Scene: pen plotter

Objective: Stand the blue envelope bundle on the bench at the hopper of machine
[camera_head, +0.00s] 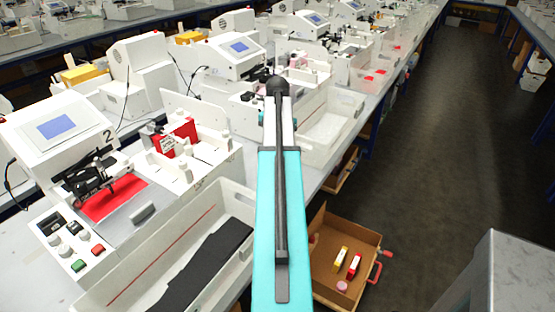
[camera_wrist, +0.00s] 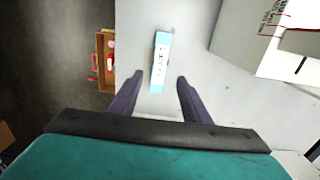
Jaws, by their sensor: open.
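The blue envelope bundle (camera_wrist: 161,62) lies on the grey bench (camera_wrist: 190,55) in the wrist view, a narrow light-blue block with a white label with dark print. My gripper (camera_wrist: 160,88) is open and empty, its two dark fingers apart. The bundle shows beyond the fingertips and roughly in line with the gap between them; I cannot tell the height between. In the head view my teal arm hides the bundle and my gripper. A white machine marked 2 (camera_head: 50,122) stands at left, with a red bundle (camera_head: 178,137) standing in its hopper area.
An open wooden drawer (camera_head: 325,222) with red handles, holding a yellow and a red item, juts out below the bench edge; it also shows in the wrist view (camera_wrist: 101,42). A white tray (camera_head: 232,190) lies along the bench front. More machines stand behind. The aisle floor (camera_head: 430,150) is clear.

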